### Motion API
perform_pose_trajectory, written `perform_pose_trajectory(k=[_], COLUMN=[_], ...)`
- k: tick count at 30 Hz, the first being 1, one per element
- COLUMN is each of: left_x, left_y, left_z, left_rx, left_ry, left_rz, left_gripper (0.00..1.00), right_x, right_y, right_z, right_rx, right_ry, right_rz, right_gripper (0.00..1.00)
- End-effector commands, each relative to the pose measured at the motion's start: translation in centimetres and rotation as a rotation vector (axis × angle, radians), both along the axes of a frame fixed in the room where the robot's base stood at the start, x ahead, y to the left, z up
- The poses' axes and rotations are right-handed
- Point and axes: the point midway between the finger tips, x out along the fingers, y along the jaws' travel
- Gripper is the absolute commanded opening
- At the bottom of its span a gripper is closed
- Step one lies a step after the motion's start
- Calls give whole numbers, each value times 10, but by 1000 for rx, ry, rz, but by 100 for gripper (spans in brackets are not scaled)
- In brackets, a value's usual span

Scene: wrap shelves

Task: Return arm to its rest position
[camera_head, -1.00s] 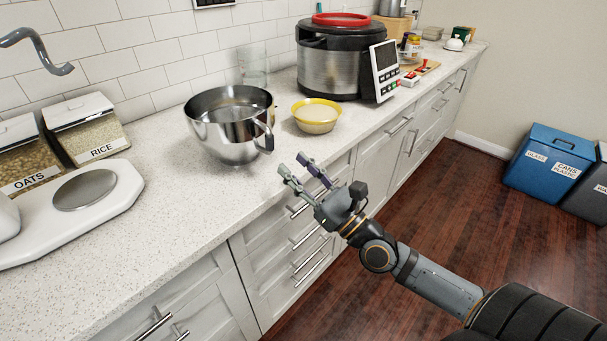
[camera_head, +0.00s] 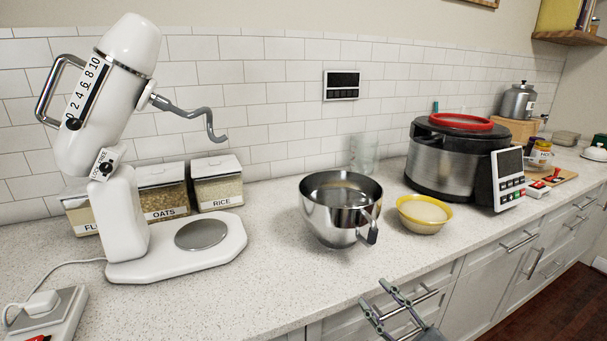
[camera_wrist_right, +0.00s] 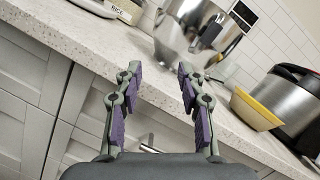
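My right gripper (camera_head: 382,309) is at the bottom of the head view, in front of the counter's front edge and the drawers. It is open and empty, as its two spread fingers (camera_wrist_right: 158,85) show in the right wrist view, with nothing between the purple pads. The steel mixing bowl (camera_head: 341,213) stands upright on the counter beyond the gripper, apart from it. The bowl also shows in the right wrist view (camera_wrist_right: 185,32). Most of the right arm is out of the head view. My left gripper and arm are not in view.
A yellow bowl (camera_head: 424,214) of pale contents stands beside the steel bowl. A large cooker (camera_head: 450,165) stands behind it. The white stand mixer (camera_head: 122,215), its head raised, is at left by the grain containers (camera_head: 217,184). The counter front (camera_head: 290,285) is clear.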

Motion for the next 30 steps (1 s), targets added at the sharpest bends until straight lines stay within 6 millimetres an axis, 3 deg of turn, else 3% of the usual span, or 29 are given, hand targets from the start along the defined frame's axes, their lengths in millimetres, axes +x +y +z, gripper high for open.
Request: perform_pose_trajectory(k=[3,5,9,12,18,23,30], left_x=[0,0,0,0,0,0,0], left_y=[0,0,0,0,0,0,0], left_z=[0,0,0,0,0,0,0], left_rx=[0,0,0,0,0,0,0], left_ry=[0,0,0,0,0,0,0], left_rz=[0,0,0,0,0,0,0], left_gripper=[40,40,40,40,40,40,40], right_x=[-8,-14,-33,-52,-96,-138,-126], right_y=[22,25,10,-9,-44,-66,-77], right_z=[-54,-85,-151,-184,-223,-239,-334], right_rx=[-584,-889,-1526,-1840,-2204,-2320,-2299], right_ry=[-61,-87,-116,-113,-90,-79,-56], right_rz=[15,50,222,396,799,1166,1225], right_gripper=[40,40,40,40,40,40,40])
